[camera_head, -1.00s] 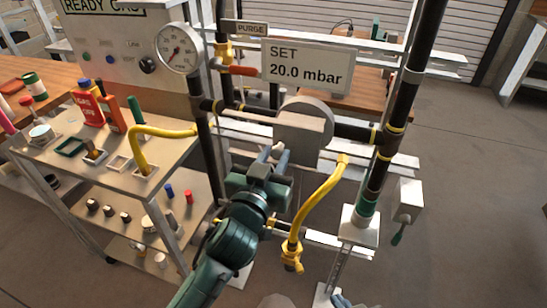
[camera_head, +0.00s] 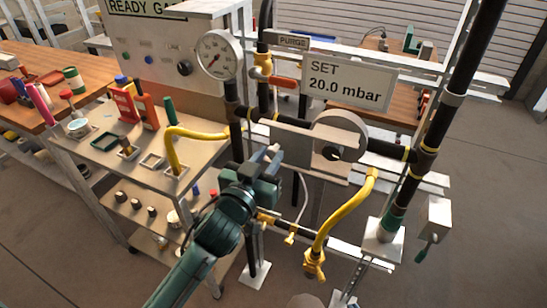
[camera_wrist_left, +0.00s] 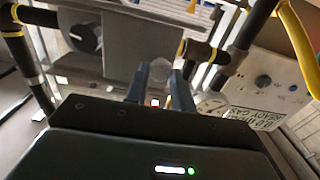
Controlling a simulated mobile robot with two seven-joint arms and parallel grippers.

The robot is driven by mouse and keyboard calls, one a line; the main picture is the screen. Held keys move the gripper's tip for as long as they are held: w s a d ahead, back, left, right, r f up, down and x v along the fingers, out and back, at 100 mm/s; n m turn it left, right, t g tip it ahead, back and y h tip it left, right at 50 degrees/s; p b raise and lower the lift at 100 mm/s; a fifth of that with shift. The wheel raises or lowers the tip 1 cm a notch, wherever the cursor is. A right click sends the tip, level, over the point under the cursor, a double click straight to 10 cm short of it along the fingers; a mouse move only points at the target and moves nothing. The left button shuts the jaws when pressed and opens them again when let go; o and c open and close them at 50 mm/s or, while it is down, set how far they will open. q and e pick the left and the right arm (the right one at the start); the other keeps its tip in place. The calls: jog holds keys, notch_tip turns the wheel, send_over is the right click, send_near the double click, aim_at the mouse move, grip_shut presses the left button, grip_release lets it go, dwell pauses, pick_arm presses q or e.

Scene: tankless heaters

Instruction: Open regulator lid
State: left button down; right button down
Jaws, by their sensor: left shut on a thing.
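The regulator (camera_head: 353,128) is a grey round body on the black pipe run, in the middle of the head view. A flat grey plate, which looks like its lid (camera_head: 290,137), stands at its left side, and a dark round part shows beside it. My left gripper (camera_head: 270,157) is at the plate's lower left edge, shut on it. In the left wrist view the fingers (camera_wrist_left: 160,82) reach up to the lower edge of the lid (camera_wrist_left: 135,38), and the round body (camera_wrist_left: 82,32) is at the left. The exact grip contact is partly hidden. My right gripper is not in view.
A yellow hose (camera_head: 340,215) hangs right of my left arm. A pressure gauge (camera_head: 219,54) and a "SET 20.0 mbar" sign (camera_head: 350,84) are above. A cart (camera_head: 105,157) with tools stands at the left. Floor at the right is open.

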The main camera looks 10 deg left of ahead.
pick_arm(q)
jog(key=shift+d, duration=0.1)
jog(key=c, duration=1.2)
grip_release()
jog(key=b+v, duration=0.2)
jog(key=v, duration=1.1)
jog(key=shift+s, duration=0.1)
jog(key=s+a+f+g, duration=0.1)
jog(key=s+f+g, duration=0.1)
jog(key=f, duration=0.5)
jog(key=s+a+f+g+y, duration=0.1)
jog(key=s+f+g, duration=0.1)
jog(key=f, duration=0.6)
jog(key=s+a+f+g+y+p, duration=0.1)
jog(key=s+f, duration=0.3)
jog(key=f, duration=0.4)
jog(key=shift+s+a+n+g, duration=0.35)
jog(key=shift+a+g, duration=0.1)
jog(key=shift+g, duration=0.35)
